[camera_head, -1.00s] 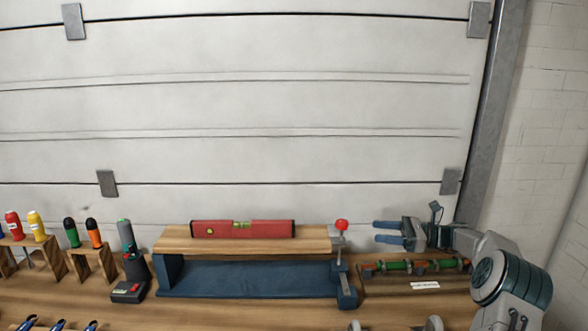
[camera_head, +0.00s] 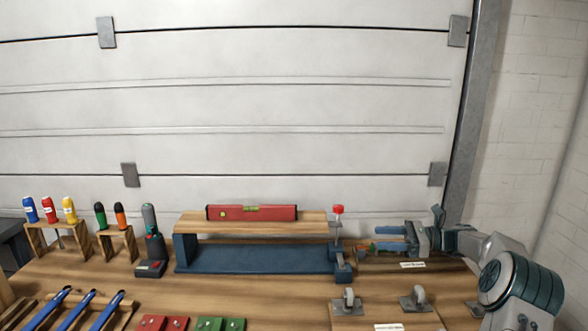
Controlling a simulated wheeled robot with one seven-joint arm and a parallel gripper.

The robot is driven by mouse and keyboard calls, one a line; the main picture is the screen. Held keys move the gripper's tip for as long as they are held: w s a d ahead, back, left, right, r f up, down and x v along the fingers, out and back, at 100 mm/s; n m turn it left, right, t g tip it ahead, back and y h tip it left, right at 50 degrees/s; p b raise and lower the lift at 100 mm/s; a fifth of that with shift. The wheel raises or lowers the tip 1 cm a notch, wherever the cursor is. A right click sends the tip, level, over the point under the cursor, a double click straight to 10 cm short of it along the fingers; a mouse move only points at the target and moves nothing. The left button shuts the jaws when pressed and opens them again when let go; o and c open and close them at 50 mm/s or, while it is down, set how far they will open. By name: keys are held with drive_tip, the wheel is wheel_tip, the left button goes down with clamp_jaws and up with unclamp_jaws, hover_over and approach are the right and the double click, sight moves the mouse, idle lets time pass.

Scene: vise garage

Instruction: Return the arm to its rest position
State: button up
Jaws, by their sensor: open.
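My gripper (camera_head: 392,238) is at the right of the camera_head view, above the back right of the workbench. Its two blue fingers point left and are apart, with nothing seen between them. My arm reaches in from the lower right corner. The fingers are just right of the clamp with the red knob (camera_head: 338,210). They hang over the wooden tray (camera_head: 400,265) that carries a small label, and hide most of what lies in it. I cannot tell the exact height of the gripper above the tray.
A red spirit level (camera_head: 252,212) lies on a wooden board (camera_head: 200,227) over a blue base (camera_head: 250,259). Left of it are a cordless tool (camera_head: 151,255) and racks with coloured handles. Blue-handled tools (camera_head: 77,311), red and green blocks, and casters (camera_head: 348,298) are in front. Bare bench (camera_head: 270,295) shows in the middle.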

drive_tip(key=s+a+r+n+g+h, duration=0.25)
drive_tip(key=s+a+n+h, duration=0.5)
drive_tip(key=s+a, duration=0.6)
drive_tip(key=s+d+n+t+h+p, duration=0.1)
drive_tip(key=s+n+h, duration=0.4)
drive_tip(key=s, duration=0.7)
drive_tip(key=s+d+f+n+t+h+p, duration=0.1)
drive_tip(key=s+d+n+h, duration=0.1)
drive_tip(key=s+n+h, duration=0.2)
drive_tip(key=s+n, duration=0.3)
drive_tip(key=s, duration=0.5)
drive_tip(key=shift+s+f+h, duration=0.3)
drive_tip(key=shift+h, duration=0.05)
drive_tip(key=shift+a, duration=0.15)
